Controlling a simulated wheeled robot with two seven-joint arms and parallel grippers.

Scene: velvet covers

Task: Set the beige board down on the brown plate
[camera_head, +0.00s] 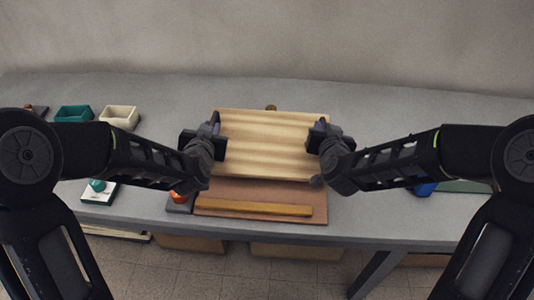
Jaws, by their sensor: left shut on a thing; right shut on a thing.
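The beige board (268,145) is a striped wooden panel in the middle of the head view. My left gripper (216,138) is shut on its left edge, and my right gripper (319,138) is shut on its right edge. The board appears held over the rear part of the brown plate (262,190), which lies on the table and shows below the board's near edge. The rear of the plate is hidden by the board. I cannot tell how large the gap between them is.
A yellow-brown bar (254,208) lies along the plate's near side. On the grey table (370,105), a green bin (73,113) and a cream bin (119,117) stand at the left. An orange-red thing (179,197) sits by the plate's left edge. A small brown knob (271,107) shows behind the board.

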